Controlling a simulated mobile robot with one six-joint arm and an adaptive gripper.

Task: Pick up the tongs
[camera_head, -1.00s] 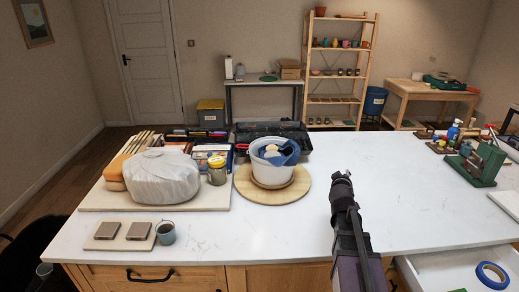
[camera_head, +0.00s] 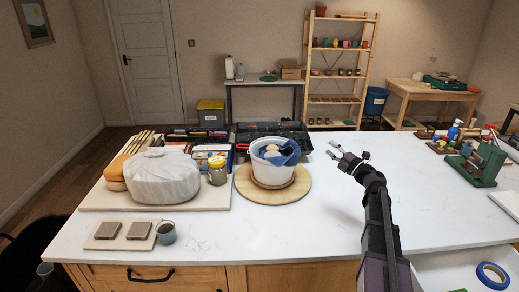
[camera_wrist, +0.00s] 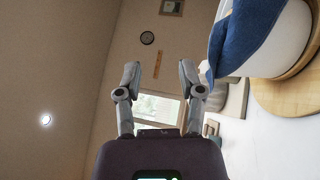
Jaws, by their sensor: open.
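I cannot make out the tongs for certain in either view. A red-handled tool (camera_head: 241,147) lies by the dark tool tray (camera_head: 262,128) at the back of the counter, too small to identify. My gripper (camera_head: 332,149) is open and empty above the white counter, right of the white bucket (camera_head: 268,175). In the wrist view my gripper (camera_wrist: 159,74) shows its two fingers spread apart with nothing between them. The bucket (camera_wrist: 283,40) and the blue cloth (camera_wrist: 232,38) over its rim are at the upper right of that view.
The bucket stands on a round wooden board (camera_head: 243,188). Left of it are a jar with a yellow lid (camera_head: 217,175), a wrapped lump (camera_head: 162,178) and a cup (camera_head: 166,233). A green press (camera_head: 480,163) stands at right. The counter's middle right is clear.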

